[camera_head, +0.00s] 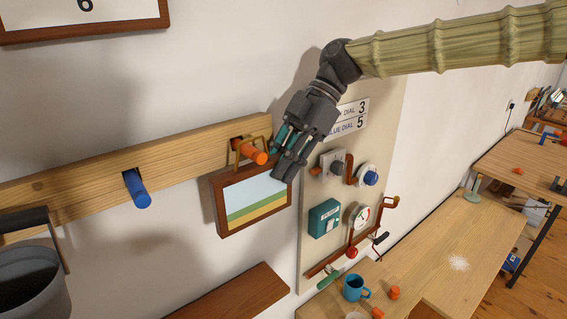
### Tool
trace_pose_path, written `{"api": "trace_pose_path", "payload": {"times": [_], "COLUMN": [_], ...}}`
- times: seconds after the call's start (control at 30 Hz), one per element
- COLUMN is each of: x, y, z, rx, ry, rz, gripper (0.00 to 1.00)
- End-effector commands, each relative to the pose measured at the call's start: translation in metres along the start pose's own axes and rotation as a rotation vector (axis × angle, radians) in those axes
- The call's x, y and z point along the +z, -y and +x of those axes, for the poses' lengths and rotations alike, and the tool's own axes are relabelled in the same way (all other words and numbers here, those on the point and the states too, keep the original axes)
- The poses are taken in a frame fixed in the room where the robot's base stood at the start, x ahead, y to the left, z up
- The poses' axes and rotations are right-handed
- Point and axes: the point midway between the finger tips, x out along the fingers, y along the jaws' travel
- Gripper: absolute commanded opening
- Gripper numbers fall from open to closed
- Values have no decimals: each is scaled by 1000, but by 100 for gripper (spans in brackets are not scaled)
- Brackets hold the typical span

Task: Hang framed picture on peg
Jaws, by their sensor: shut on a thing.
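The framed picture (252,202) has a brown wooden frame around pale blue, green and yellow bands. It is upright and slightly tilted in the view, below the wooden rail (75,190) on the wall. A brass-coloured loop (238,152) stands up from its top edge at the orange peg (252,152). The peg's tip shows in front of the loop's lower part; whether the loop rests on the peg I cannot tell. A blue peg (138,190) farther left is bare.
A grey bucket (32,285) hangs at the lower left. A brown shelf (235,293) juts out below the picture. A panel with dials, valves and a teal box (323,218) stands close to the right. A workbench with a blue mug (354,287) is lower right.

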Motion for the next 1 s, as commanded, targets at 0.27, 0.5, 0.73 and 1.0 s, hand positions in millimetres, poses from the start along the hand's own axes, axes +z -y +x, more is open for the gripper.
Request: {"api": "trace_pose_path", "payload": {"times": [0.27,0.5,0.73,1.0], "x": [0,0,0,0], "y": [0,0,0,0], "z": [0,0,0,-12], "rx": [0,0,0,2], "ry": [0,-1,0,-1], "rz": [0,0,0,0], "gripper": [0,43,44,44]}}
